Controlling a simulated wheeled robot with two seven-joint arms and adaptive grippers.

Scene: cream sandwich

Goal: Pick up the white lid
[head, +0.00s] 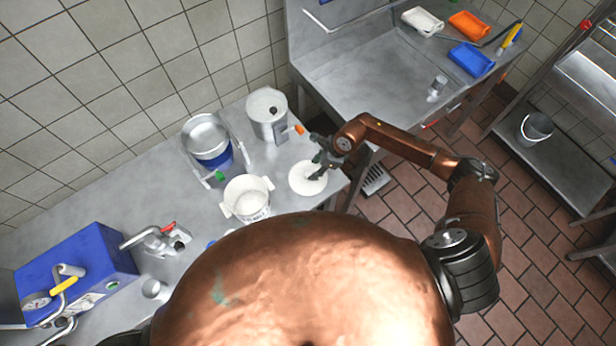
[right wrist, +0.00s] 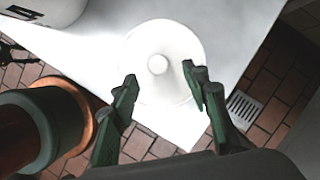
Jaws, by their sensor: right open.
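The white lid (head: 302,180) is a round disc lying flat near the right end of the steel table. In the right wrist view the lid (right wrist: 160,92) shows a round knob (right wrist: 158,64) at its middle. My right gripper (head: 316,176) is over the lid in the head view. In the right wrist view the open fingers of my right gripper (right wrist: 158,72) stand to either side of the knob, with nothing between them touching it. The height of the fingertips above the lid is hard to tell. My left gripper is not in view.
A white pot (head: 248,198) stands left of the lid. A blue and steel container (head: 212,158) and a white canister (head: 266,112) stand behind. A blue box machine (head: 75,268) is at the far left. A sink counter (head: 370,62) lies beyond the table's right end.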

